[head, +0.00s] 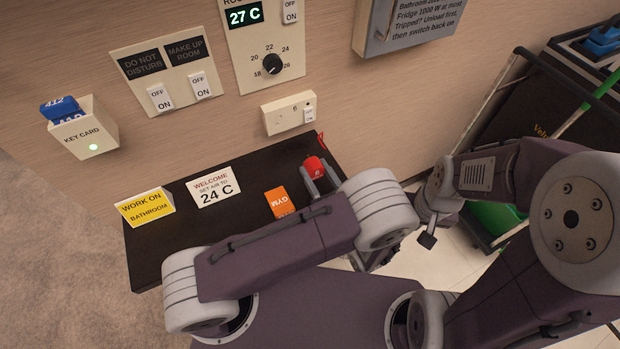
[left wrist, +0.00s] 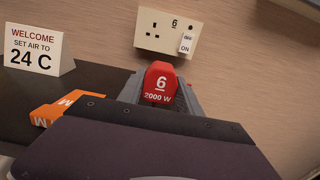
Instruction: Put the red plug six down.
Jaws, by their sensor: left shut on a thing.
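The red plug six (head: 315,167), marked "6" and "2000 W" in the left wrist view (left wrist: 160,84), is between the fingers of my left gripper (head: 316,178). The gripper is shut on it, over the right part of the dark shelf (head: 150,262). Whether the plug touches the shelf is hidden. The socket plate marked 6 (head: 284,114) is on the wall behind the plug; its socket holes show empty in the left wrist view (left wrist: 150,45). My right gripper (head: 428,238) hangs right of the shelf, apart from the plug; its jaws are unclear.
An orange card (head: 279,203) lies left of the plug. A white "24 C" card (head: 214,188) and a yellow "work on bathroom" card (head: 146,207) stand farther left. A small red thing (head: 321,142) is at the shelf's back right. A black cart (head: 500,125) stands right.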

